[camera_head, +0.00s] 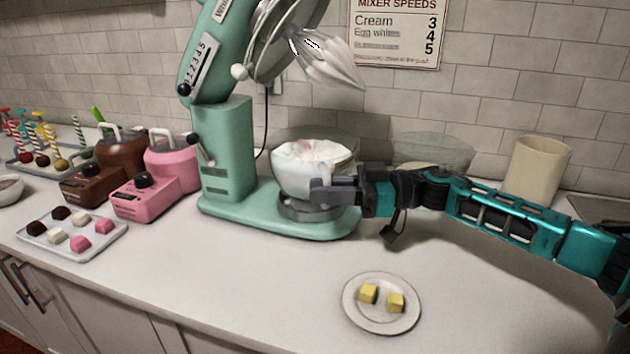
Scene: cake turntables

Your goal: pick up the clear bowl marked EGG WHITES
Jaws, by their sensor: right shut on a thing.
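A clear bowl (440,152) with pale yellowish contents stands at the back of the counter, right of the mixer. My right arm hides its lower front, and no lettering on it can be read. My right gripper (328,191) is shut on the mixer bowl (296,184), at its lower right side. This bowl holds white foam and sits on the round seat of the green mixer. A clear, glassy rim (340,139) shows behind the foam; I cannot tell whether it is a separate bowl. My left gripper is not in view.
The green mixer (226,150) has its head tilted up, with the whisk (330,62) above the bowl. A plate (381,326) with two yellow cubes lies in front. A beige canister (537,168) stands at right. Pink and brown machines and sweets trays fill the left.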

